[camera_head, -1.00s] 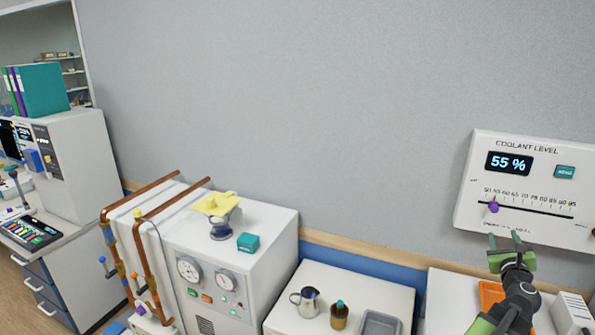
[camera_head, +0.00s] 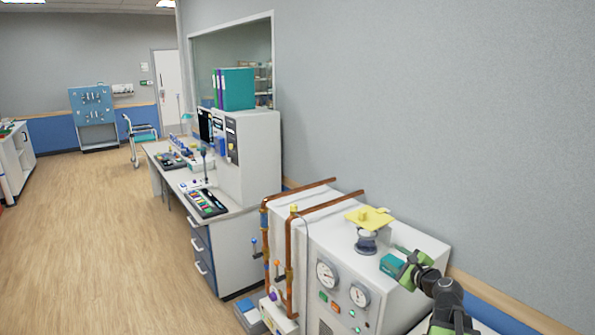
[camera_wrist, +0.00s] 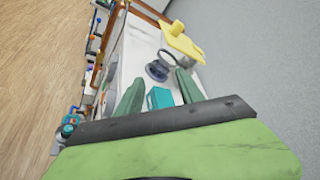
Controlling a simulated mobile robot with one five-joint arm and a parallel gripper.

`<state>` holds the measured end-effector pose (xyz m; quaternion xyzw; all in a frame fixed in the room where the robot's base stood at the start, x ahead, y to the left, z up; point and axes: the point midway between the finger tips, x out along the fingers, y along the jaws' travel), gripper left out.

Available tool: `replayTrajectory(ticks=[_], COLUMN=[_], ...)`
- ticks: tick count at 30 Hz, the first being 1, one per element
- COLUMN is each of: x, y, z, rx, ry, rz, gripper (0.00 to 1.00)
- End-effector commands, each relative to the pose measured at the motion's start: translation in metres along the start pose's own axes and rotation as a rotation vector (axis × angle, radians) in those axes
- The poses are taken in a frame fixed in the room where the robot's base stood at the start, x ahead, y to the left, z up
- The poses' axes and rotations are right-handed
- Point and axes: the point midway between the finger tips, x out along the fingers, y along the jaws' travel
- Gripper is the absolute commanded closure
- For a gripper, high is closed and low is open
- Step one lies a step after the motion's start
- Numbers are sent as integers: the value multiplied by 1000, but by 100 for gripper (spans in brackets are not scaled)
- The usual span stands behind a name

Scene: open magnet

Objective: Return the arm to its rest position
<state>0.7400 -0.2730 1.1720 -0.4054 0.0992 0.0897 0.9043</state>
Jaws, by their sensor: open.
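My gripper (camera_head: 408,268) is at the lower right of the head view, in front of the top of the white cabinet with gauges (camera_head: 340,262). In the wrist view its two green fingers (camera_wrist: 158,92) are apart, with nothing held between them. A teal block (camera_head: 391,264) lies on the cabinet top, partly hidden by my gripper in the head view. In the wrist view the teal block (camera_wrist: 160,98) appears between and beyond the fingers. I cannot tell the exact gap between them.
A yellow piece (camera_head: 369,217) sits above a dark round stand (camera_head: 366,241) on the cabinet. Copper pipes (camera_head: 289,250) run along its left side. A desk (camera_head: 228,226) with control panels and a teal binder (camera_head: 238,89) stands farther back. The wooden floor (camera_head: 110,230) at left is open.

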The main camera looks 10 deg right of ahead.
Motion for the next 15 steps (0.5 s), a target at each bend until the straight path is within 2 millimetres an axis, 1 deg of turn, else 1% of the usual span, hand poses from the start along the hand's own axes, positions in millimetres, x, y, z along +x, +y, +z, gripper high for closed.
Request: replayTrajectory(ticks=[1,2,3,4,5,6,8,9,11,12,14,15], x=[16,24,33,38,42,45,47,45,39,33,20,9], y=[34,55,84,105,127,157,200,228,268,293,328,350], z=[28,43,63,77,91,108,130,142,156,163,167,166], rx=[-73,-125,-198,-255,-315,-399,-529,-620,-760,-861,-1025,-1151], ry=[-31,-48,-72,-90,-109,-135,-176,-204,-245,-274,-317,-347], rz=[74,121,185,232,280,345,441,505,599,666,773,854], gripper=[55,55,55,55,55,55,55,55,55,55,55,55])
